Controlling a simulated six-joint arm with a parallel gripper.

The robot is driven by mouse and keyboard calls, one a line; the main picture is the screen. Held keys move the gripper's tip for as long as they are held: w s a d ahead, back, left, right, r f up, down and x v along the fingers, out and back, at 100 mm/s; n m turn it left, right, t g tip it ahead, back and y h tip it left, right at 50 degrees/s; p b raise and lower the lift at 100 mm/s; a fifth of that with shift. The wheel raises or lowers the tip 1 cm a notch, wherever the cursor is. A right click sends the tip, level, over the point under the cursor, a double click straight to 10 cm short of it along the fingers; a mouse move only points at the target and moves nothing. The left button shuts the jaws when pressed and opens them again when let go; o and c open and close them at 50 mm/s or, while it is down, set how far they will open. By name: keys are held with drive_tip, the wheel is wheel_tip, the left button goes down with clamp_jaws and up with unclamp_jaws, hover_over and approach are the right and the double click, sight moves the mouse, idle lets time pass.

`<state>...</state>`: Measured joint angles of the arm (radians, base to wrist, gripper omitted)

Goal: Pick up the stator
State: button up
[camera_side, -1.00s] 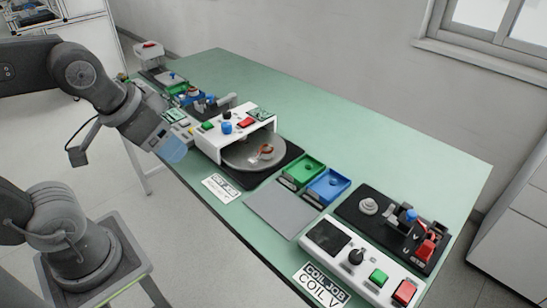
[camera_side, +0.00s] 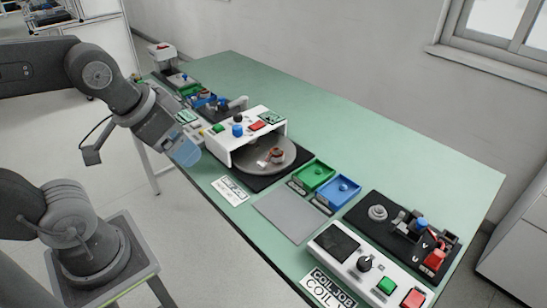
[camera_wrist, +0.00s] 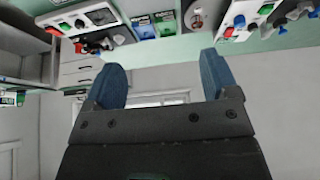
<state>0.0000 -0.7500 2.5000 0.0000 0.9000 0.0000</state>
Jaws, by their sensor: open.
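The stator, a small copper-coloured ring-shaped part (camera_side: 277,155), sits on the round grey turntable (camera_side: 250,156) under a white bridge-like housing (camera_side: 222,145) in the side view. In the wrist view a round part on a disc, likely the stator (camera_wrist: 196,21), shows small at the top edge. My gripper (camera_side: 186,153) is left of the turntable, raised and apart from it. In the wrist view my gripper (camera_wrist: 163,75) has its two blue fingers spread wide with nothing between them.
Green (camera_side: 312,174) and blue (camera_side: 340,192) trays stand right of the turntable. A flat grey plate (camera_side: 290,216) lies in front of them. A control box with buttons (camera_side: 366,262) and a black fixture board (camera_side: 385,212) are at the right. The back of the green table (camera_side: 330,130) is clear.

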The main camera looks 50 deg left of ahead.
drive_tip(key=shift+w, duration=0.1)
drive_tip(key=n+g+y, duration=0.2)
drive_tip(key=n+y, duration=0.1)
drive_tip(key=n, duration=0.5)
hover_over(277, 152)
drive_tip(key=s+d, duration=0.3)
drive_tip(key=s, duration=0.1)
drive_tip(key=f, duration=2)
drive_tip(key=shift+w+d+f, duration=0.1)
drive_tip(key=shift+w+f, duration=0.1)
drive_tip(key=shift+f, duration=0.1)
drive_tip(key=shift+x, duration=3.1)
drive_tip(key=c, duration=1.1)
